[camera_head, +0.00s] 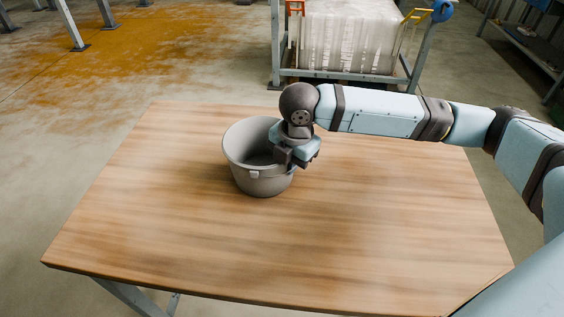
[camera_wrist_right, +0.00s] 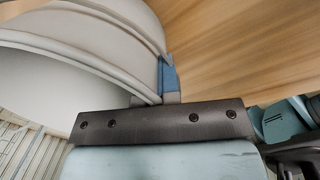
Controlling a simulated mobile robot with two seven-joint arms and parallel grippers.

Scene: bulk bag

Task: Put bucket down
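A grey bucket (camera_head: 262,182) is over the middle of the wooden table (camera_head: 370,230), roughly upright, with its open top facing up. Its base looks at or very near the table top; I cannot tell whether it touches. My right gripper (camera_head: 288,163) is at the right side of the bucket, with its fingers on the rim. In the right wrist view the pale bucket wall (camera_wrist_right: 90,30) fills the upper left, and the blue-padded finger (camera_wrist_right: 168,78) sits against the rim; the gripper looks shut on it. The far right rim is hidden by my gripper. My left gripper is not in view.
The table is clear around the bucket, with wide free room in front and to the left. Behind the table stands a metal frame (camera_head: 345,75) with a white bulk bag (camera_head: 350,40). A dark shelf (camera_head: 525,45) is at the far right.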

